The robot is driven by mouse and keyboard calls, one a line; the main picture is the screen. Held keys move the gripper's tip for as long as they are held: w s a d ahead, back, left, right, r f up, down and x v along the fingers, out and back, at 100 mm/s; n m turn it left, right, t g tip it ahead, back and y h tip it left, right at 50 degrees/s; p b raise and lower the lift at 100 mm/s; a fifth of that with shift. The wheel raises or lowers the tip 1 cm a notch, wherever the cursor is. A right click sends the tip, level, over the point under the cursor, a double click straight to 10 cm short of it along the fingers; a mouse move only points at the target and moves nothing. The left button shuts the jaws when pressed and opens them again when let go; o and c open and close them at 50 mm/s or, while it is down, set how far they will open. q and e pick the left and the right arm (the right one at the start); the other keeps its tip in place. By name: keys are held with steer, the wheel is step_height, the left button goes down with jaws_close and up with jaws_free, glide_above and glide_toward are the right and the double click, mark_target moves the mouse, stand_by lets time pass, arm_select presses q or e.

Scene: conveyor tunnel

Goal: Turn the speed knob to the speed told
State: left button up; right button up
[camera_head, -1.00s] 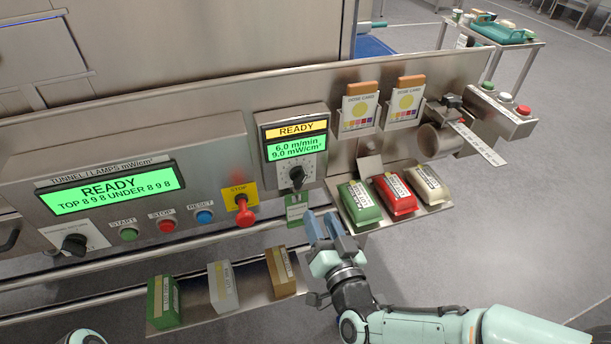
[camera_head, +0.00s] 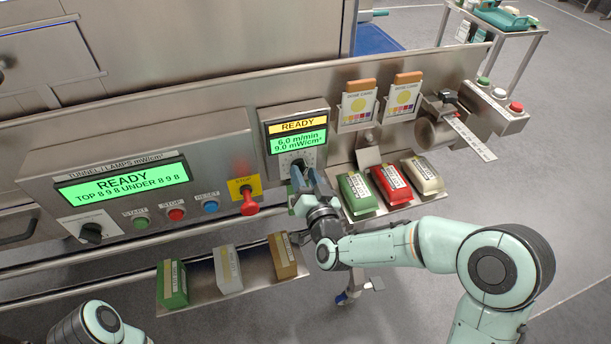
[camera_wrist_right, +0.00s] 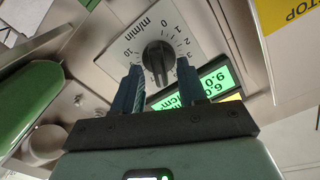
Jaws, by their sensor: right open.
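The speed knob (camera_wrist_right: 158,57) is a round black knob with a grip bar on a white m/min dial plate (camera_wrist_right: 122,50) in the right wrist view. In the head view the dial plate (camera_head: 297,158) sits below a screen (camera_head: 297,140) that reads READY, 6.0 m/min and 9.0 mW/cm². My right gripper (camera_head: 302,176) is at the dial and covers most of the knob there. In the wrist view the right gripper (camera_wrist_right: 159,66) is open, with one finger on each side of the knob; I cannot tell whether they touch it. My left gripper is out of view.
Left of the dial is a red stop button (camera_head: 250,206) on yellow. Coloured packs stand on a right shelf (camera_head: 385,212) and a lower shelf (camera_head: 205,300) near my right arm. A lamp panel (camera_head: 122,186) also reads READY.

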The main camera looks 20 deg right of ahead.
jaws_close()
arm_select(q)
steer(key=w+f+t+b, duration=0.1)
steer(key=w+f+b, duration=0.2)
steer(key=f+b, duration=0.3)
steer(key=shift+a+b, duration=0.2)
steer(key=shift+b, duration=0.45)
arm_select(e)
steer(key=m, duration=0.5)
steer(key=shift+d+f, duration=0.1)
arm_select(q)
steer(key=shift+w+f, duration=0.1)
arm_select(e)
jaws_free()
steer(key=shift+s, duration=0.15)
